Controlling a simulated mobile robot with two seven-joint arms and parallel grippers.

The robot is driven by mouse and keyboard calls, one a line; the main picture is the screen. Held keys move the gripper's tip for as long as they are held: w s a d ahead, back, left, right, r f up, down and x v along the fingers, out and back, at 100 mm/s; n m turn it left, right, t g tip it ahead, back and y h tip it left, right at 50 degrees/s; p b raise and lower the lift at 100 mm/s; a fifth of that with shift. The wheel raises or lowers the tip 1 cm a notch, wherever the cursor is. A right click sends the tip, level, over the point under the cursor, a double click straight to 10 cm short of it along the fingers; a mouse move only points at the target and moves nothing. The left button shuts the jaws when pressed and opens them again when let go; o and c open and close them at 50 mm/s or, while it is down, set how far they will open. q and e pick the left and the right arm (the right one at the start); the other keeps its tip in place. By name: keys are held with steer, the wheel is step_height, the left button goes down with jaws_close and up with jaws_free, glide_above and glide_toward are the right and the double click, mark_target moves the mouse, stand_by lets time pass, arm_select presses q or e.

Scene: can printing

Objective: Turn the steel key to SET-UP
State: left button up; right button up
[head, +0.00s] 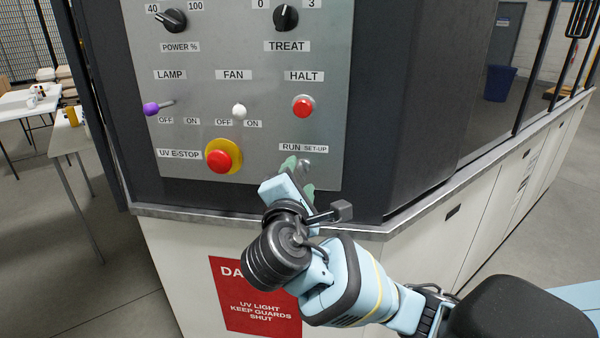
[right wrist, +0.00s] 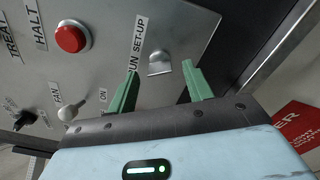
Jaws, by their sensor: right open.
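The steel key (head: 305,164) sits in the lower right of the grey control panel, below the RUN and SET-UP labels (head: 303,148). In the right wrist view the key (right wrist: 160,62) is a small silver piece near the SET-UP label (right wrist: 139,36). My right gripper (head: 298,175) reaches up to the panel at the key. Its two green fingers stand apart, one on each side of the key in the right wrist view (right wrist: 160,88), with gaps between them and it. Whether the fingertips touch the panel I cannot tell. My left gripper is not in view.
The red HALT button (head: 303,106) is above the key. The red UV E-STOP (head: 220,158) on its yellow ring is to the left. The white FAN switch (head: 239,111), purple LAMP switch (head: 152,109) and two black dials are farther off. A metal ledge (head: 370,222) runs below the panel.

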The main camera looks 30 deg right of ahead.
mark_target(302, 167)
steer(key=shift+x, duration=1.45)
steer(key=c, duration=1)
